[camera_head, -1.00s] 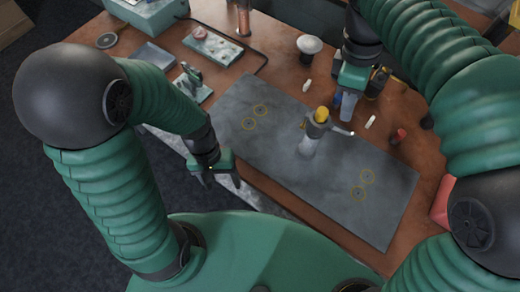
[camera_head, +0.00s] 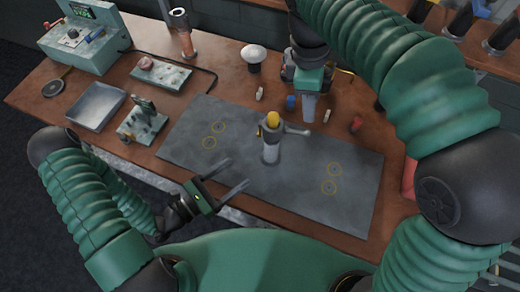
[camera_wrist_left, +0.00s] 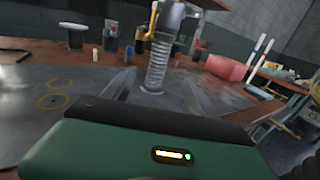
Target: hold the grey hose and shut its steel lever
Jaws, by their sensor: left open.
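The grey hose (camera_head: 270,153) stands upright on the dark mat, with a yellow part on top. Its steel lever (camera_head: 296,131) sticks out to the right near the top. My left gripper (camera_head: 239,173) is open, low over the mat's front edge, its fingers pointing at the hose from the left front, apart from it. In the left wrist view the ribbed hose (camera_wrist_left: 156,66) stands ahead, between the lines of the two blurred fingers (camera_wrist_left: 156,88). My right gripper (camera_head: 309,107) points down behind the mat; its finger gap cannot be made out.
The dark mat (camera_head: 225,155) has yellow rings marked on it and is otherwise clear. A white-topped knob (camera_head: 253,54), a blue cap (camera_head: 291,102) and a red cap (camera_head: 356,125) stand behind it. A grey tray (camera_head: 96,106) and a small fixture (camera_head: 143,122) lie at left.

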